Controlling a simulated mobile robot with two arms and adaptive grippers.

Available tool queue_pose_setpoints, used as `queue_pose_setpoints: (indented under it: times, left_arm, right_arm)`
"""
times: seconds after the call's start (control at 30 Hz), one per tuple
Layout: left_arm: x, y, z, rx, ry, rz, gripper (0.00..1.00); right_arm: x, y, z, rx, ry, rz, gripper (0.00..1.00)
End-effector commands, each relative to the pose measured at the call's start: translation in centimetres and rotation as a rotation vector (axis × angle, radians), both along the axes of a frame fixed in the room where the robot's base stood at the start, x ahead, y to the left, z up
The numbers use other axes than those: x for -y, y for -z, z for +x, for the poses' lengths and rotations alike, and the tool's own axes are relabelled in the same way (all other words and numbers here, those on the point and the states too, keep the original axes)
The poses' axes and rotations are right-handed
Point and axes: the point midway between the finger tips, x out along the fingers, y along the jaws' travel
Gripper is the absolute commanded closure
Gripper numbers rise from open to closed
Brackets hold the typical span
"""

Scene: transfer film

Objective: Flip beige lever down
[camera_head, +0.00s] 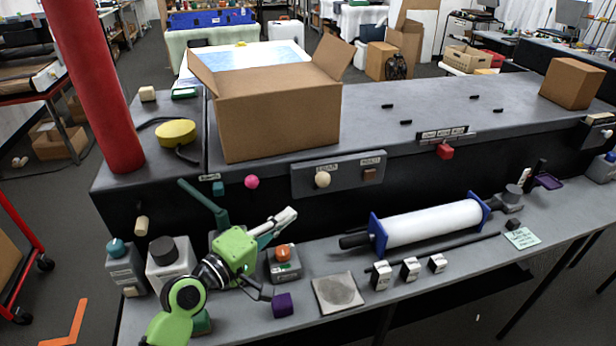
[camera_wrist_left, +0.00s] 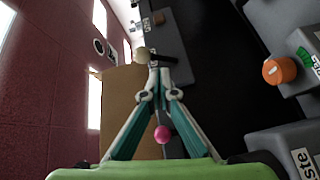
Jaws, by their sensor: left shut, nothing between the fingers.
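A round beige knob (camera_head: 322,179), which looks like the end of the beige lever, sits on a grey panel (camera_head: 340,184) on the console's front face, beside a brown square button. In the left wrist view the beige knob (camera_wrist_left: 142,54) shows just beyond and left of my fingertips. My left gripper (camera_head: 290,214) is shut and empty, in front of the console, below and left of the knob and apart from it. The left wrist view shows its fingertips meeting (camera_wrist_left: 156,68). A beige cylinder (camera_head: 141,226) also sticks out of the console's left front. My right gripper is not in view.
A pink ball knob (camera_head: 252,182) is left of the panel. An open cardboard box (camera_head: 275,120) stands on the console above. An orange-topped block (camera_head: 283,262), a purple cube (camera_head: 283,305) and a white roller (camera_head: 430,223) are on the lower shelf.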

Motion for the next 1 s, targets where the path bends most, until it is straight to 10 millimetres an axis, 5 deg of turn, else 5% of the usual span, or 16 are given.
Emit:
queue_pose_setpoints:
  times: [0.13,0.53,1.0]
  left_arm:
    - [-1.0,-2.5,2.2,0.006,-0.034,-0.140,1.00]
    - [-0.9,-2.8,2.5,0.005,-0.037,-0.156,1.00]
    - [3.3,-3.4,8.6,0.005,-0.037,-0.154,1.00]
  right_arm:
    - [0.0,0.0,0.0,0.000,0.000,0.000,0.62]
    - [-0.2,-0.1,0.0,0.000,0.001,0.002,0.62]
    - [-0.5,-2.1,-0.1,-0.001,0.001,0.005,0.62]
